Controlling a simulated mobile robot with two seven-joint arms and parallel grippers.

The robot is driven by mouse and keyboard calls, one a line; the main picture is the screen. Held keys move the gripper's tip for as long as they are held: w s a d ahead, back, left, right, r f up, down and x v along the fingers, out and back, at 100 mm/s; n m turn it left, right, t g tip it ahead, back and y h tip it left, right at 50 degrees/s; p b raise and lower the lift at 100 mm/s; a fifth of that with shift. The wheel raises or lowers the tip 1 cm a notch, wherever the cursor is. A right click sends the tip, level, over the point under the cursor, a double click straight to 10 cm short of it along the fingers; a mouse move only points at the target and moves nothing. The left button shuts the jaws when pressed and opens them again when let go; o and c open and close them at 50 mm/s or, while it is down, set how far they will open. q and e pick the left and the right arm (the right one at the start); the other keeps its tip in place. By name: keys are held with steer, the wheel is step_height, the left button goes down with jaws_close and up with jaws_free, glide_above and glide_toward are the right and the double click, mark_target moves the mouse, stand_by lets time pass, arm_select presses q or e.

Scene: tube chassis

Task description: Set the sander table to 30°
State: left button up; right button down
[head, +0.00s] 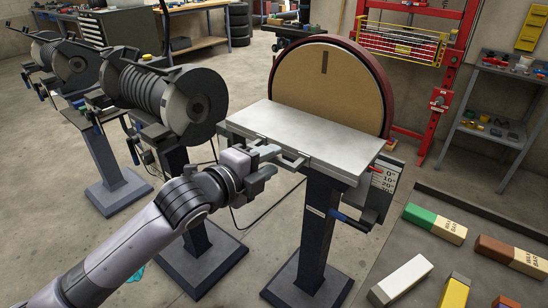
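The disc sander has a large tan disc (325,82) in a dark red rim. Its grey sander table (305,138) stands in front of the disc and looks about level. The angle scale (386,179) hangs at the table's right end, with 0, 10 and 20 marks readable and lower marks hard to read. A red pointer (377,170) sits near the 0 mark. My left gripper (274,161) is at the table's front left edge, by a grey bar-like part there. Whether its fingers touch or hold that part is unclear. My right gripper is out of view.
A blue-handled lever (350,221) sticks out below the table near the pedestal. A grinder-like machine (165,95) stands close on the left. Wax bars (435,224) and other blocks lie on a dark surface at lower right. Open floor lies between the pedestals.

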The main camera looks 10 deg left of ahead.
arm_select(q)
steer(key=shift+x, duration=1.2)
steer(key=shift+s, duration=0.1)
